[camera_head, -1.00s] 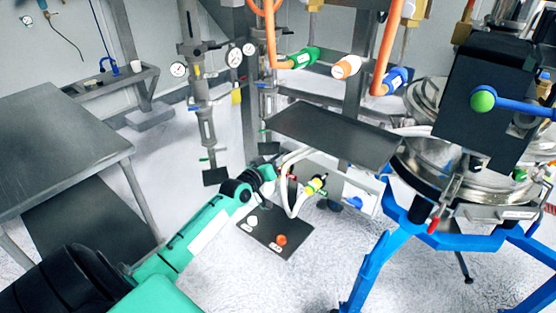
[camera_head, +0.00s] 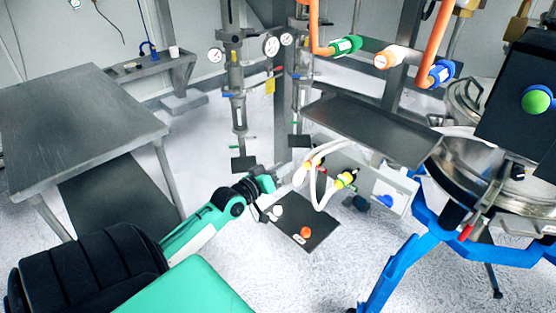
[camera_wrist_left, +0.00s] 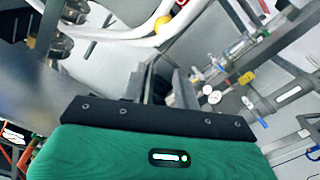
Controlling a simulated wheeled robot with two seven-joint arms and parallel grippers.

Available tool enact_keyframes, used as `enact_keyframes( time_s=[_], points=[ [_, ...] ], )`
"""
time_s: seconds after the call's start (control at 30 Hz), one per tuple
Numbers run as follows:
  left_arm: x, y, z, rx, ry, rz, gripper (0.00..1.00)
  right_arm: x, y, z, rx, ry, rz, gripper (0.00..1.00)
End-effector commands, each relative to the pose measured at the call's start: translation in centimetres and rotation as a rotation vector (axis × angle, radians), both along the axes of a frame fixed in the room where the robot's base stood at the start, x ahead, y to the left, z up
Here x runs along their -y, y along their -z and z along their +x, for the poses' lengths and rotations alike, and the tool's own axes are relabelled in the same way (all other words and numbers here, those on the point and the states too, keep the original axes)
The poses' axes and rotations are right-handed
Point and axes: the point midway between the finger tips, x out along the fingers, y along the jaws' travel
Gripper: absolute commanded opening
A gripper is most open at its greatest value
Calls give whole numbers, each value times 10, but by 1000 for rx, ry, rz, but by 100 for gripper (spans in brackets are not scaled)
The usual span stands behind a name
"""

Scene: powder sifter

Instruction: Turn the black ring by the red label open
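My left gripper (camera_head: 288,173) reaches in from the left, just left of the white hoses (camera_head: 318,190) at the pale valve box (camera_head: 390,182). In the left wrist view its two grey fingers (camera_wrist_left: 165,88) stand apart with nothing visible between them. In the left wrist view a white hose with a yellow band (camera_wrist_left: 163,26) crosses above the fingers, and a small red patch (camera_wrist_left: 181,3) shows at the top edge. I cannot make out the black ring or read a red label. My right gripper is out of view.
A dark floor plate (camera_head: 318,236) with an orange knob (camera_head: 305,232) lies below the hoses. A dark shelf (camera_head: 370,128) overhangs the box. A blue stand (camera_head: 398,270) with steel vessels is at right; a grey table (camera_head: 75,115) stands at left.

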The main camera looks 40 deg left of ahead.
Motion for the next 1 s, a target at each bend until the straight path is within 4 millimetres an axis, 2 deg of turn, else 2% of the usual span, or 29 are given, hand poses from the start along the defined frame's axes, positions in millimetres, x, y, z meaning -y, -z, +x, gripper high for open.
enact_keyframes(
  time_s=[0.13, 0.4, 0.83, 0.93, 1.0],
  points=[
    [0, 0, -11, 1, 1, 0, 31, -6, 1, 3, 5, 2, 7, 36],
    [0, -1, -14, 1, 1, 0, 31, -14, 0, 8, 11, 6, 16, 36],
    [0, 1, -14, -1, 0, 0, 31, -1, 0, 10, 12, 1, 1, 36],
    [-4, 17, -13, -29, -12, 6, 31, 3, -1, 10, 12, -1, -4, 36],
    [-9, 45, -14, -75, -32, 20, 31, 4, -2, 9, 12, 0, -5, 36]
  ],
)
